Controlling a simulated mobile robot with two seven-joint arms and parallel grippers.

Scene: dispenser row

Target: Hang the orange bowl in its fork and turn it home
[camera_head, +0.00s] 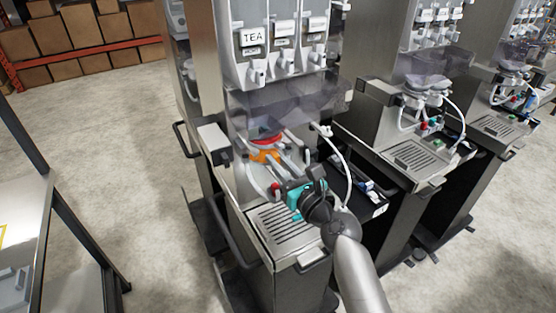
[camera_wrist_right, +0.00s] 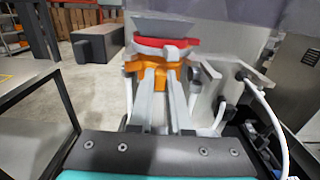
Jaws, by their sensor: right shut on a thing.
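The orange bowl (camera_head: 264,155) is at the front of the nearest dispenser, under its clear smoky hopper. It also shows in the right wrist view (camera_wrist_right: 134,66), just below a red ring (camera_wrist_right: 150,43). My right gripper (camera_head: 277,160) reaches up to it from the front, teal body lower right. In the wrist view its two grey fingers (camera_wrist_right: 160,84) are close together on the bowl's front. It is shut on the bowl. The bowl looks about upright. My left gripper is out of view.
A white hose (camera_head: 338,155) curves down right of the bowl. A drip tray (camera_head: 283,224) lies below my right arm. A grey box (camera_head: 213,137) juts out left of the bowl. More dispensers (camera_head: 410,120) stand to the right. Floor at left is partly free.

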